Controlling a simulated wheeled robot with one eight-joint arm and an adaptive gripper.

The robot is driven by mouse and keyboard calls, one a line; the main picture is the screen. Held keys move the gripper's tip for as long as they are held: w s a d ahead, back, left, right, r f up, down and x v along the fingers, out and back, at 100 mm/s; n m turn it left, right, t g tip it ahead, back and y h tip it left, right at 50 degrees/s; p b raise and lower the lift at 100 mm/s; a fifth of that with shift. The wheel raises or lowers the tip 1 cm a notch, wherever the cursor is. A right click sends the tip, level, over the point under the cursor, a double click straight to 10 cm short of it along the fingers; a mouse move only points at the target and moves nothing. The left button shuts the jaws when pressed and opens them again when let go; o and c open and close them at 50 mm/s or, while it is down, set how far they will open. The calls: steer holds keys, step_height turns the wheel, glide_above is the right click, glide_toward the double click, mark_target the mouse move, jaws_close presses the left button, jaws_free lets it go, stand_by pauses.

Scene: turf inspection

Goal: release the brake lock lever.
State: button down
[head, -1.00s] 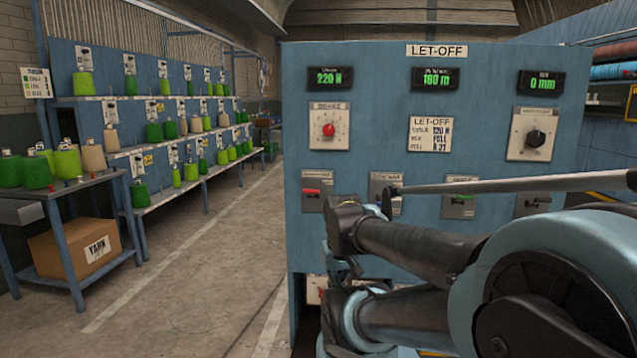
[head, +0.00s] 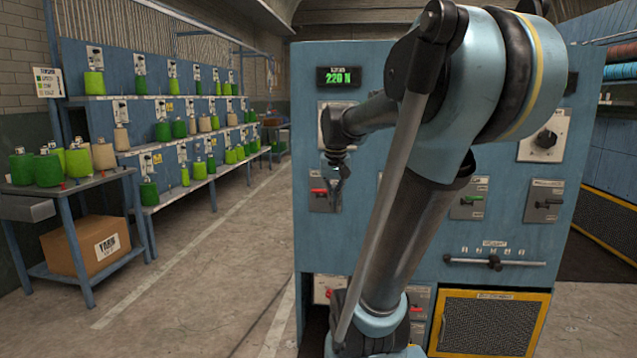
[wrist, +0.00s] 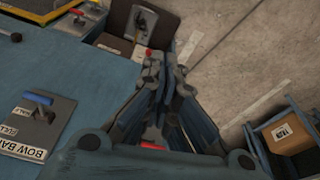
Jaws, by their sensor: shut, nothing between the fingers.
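In the head view a red-handled lever (head: 318,191) sits on a small grey plate at the left of the blue let-off panel (head: 310,245). Its label is too small to read, so I cannot confirm it is the brake lock lever. My gripper (head: 338,190) is shut and empty, in front of that plate's right side, pointing down. In the wrist view my gripper (wrist: 166,76) covers most of this area; a red bit (wrist: 152,145) shows behind its base. Contact cannot be told. A blue lever (wrist: 38,97) is on a plate partly reading "BOW BA".
A green lever (head: 472,199) and a black lever (head: 545,203) are further right. A sliding rod (head: 493,262) and a yellow-framed mesh (head: 490,320) lie below. More red levers are low on the panel. Yarn shelves (head: 190,95) stand left; the aisle floor (head: 220,270) is clear.

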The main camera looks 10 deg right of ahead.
steer(key=w+r+m, duration=0.1)
steer(key=w+r, duration=0.3)
steer(key=w, duration=0.8)
steer(key=w+r+m, duration=0.1)
steer(key=w+r, duration=0.4)
steer(key=w, duration=0.8)
steer(key=shift+a+r, duration=0.25)
steer(key=shift+r, duration=0.05)
steer(key=shift+f, duration=0.15)
steer(key=f, duration=0.3)
steer(key=w+f, duration=0.1)
steer(key=f, duration=0.2)
steer(key=w+f, duration=0.1)
steer(key=f, duration=0.2)
steer(key=shift+d+f, duration=0.25)
steer(key=shift+d, duration=0.05)
steer(key=shift+s+a+f+t+h, duration=0.1)
steer(key=shift+s+f+t+h, duration=0.05)
steer(key=shift+s+t+h, duration=0.15)
